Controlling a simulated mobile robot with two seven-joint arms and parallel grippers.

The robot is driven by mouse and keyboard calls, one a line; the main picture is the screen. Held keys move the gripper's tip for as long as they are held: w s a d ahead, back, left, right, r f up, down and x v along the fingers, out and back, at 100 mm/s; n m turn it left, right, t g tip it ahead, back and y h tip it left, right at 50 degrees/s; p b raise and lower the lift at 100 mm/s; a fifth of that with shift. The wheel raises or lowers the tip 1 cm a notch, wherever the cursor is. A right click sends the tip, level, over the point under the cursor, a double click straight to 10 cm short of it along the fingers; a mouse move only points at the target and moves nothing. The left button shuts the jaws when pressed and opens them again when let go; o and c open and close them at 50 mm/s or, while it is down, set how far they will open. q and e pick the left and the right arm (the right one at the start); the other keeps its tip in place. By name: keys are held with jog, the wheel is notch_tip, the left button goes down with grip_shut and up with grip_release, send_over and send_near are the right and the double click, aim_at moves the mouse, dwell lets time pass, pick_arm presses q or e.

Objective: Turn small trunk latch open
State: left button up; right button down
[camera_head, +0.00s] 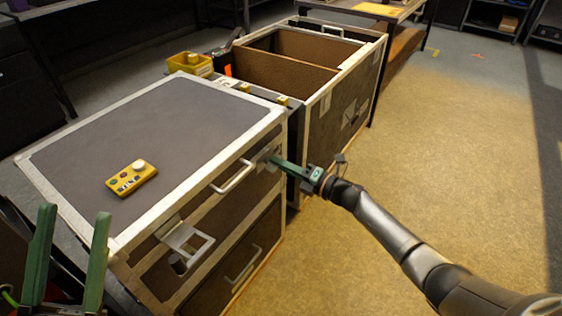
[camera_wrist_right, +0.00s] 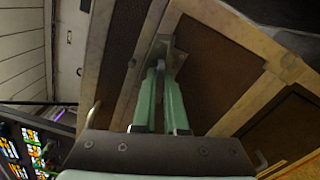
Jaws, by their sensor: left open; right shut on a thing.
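The small trunk (camera_head: 85,140) is a dark grey case with pale metal edging. Its near latch (camera_head: 184,240) sticks out from the front face at the left. The far latch (camera_wrist_right: 170,48) is on the same face near the right corner, and my right gripper (camera_head: 275,159) partly covers it in the head view. In the right wrist view the green fingers of my right gripper (camera_wrist_right: 164,68) are closed together on this latch. My left gripper (camera_head: 74,213) is open and empty, left of the trunk's near corner.
A yellow box with buttons (camera_head: 132,178) lies on the lid. A handle (camera_head: 234,178) sits between the latches, with another handle (camera_head: 243,264) lower down. A larger open trunk (camera_head: 345,103) stands behind. The floor (camera_head: 450,150) at right is clear.

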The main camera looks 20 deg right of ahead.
pick_arm(q)
jog(key=shift+w+a+f+n+y+p, duration=0.1)
jog(key=shift+w+f+n+y+p, duration=0.2)
jog(key=shift+w+n+y, duration=0.25)
jog(key=shift+w+a+f+n+y+p, duration=0.1)
jog(key=shift+w+f+n+y+p, duration=0.2)
jog(key=shift+y, duration=0.45)
pick_arm(e)
jog(key=shift+f+m, duration=0.15)
jog(key=shift+m, duration=1.85)
pick_arm(q)
jog(key=shift+t, duration=0.3)
jog(key=shift+r, duration=0.1)
pick_arm(e)
jog(key=c, duration=1)
grip_release()
jog(key=shift+o, duration=0.2)
